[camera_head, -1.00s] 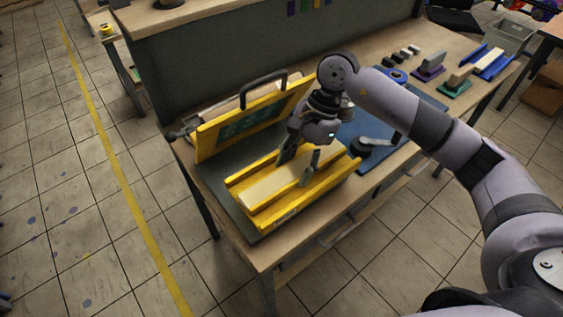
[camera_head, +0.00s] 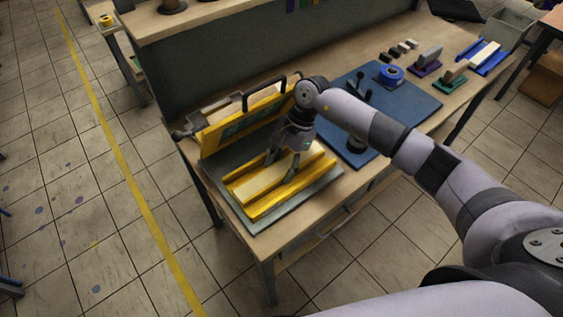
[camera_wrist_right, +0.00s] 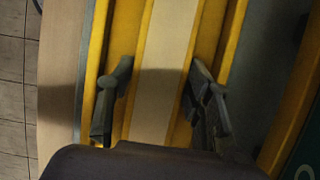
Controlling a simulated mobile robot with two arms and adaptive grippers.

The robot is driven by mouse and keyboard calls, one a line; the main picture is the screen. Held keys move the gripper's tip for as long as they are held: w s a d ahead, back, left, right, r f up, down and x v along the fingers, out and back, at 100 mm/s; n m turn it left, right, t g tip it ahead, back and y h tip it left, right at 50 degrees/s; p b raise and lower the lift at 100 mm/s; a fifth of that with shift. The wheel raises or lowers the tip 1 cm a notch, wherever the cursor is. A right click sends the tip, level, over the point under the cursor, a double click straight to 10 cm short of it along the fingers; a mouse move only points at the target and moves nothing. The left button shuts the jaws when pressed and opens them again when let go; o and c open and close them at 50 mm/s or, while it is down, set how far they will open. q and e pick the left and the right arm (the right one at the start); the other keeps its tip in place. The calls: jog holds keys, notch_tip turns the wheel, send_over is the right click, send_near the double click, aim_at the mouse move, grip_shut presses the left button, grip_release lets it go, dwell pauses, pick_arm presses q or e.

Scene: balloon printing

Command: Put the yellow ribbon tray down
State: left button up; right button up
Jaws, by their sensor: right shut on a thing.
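The yellow ribbon tray (camera_head: 258,211) has yellow side rails and a cream strip (camera_head: 252,192) along its middle. It lies over the grey base plate (camera_head: 325,184) of the printing frame and looks flat on it, though any small gap underneath cannot be seen. My right gripper (camera_head: 282,166) reaches down onto the tray and is shut on it. In the right wrist view, its two fingers (camera_wrist_right: 160,105) stand on either side of the cream strip (camera_wrist_right: 165,60), between the yellow rails (camera_wrist_right: 231,40). My left gripper is not in view.
The yellow hinged frame (camera_head: 216,140) with a black handle stands tilted up behind the tray. A blue mat (camera_head: 409,101) holds a blue tape roll (camera_head: 390,74) and dark tools. Stamps and a blue tray (camera_head: 492,61) are at the far right. The wooden table edge is close in front.

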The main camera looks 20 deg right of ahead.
jog(key=o, duration=1.4)
jog(key=shift+r, duration=0.15)
jog(key=shift+b+v, duration=1.8)
jog(key=shift+v, duration=4.1)
jog(key=shift+s+d, duration=0.1)
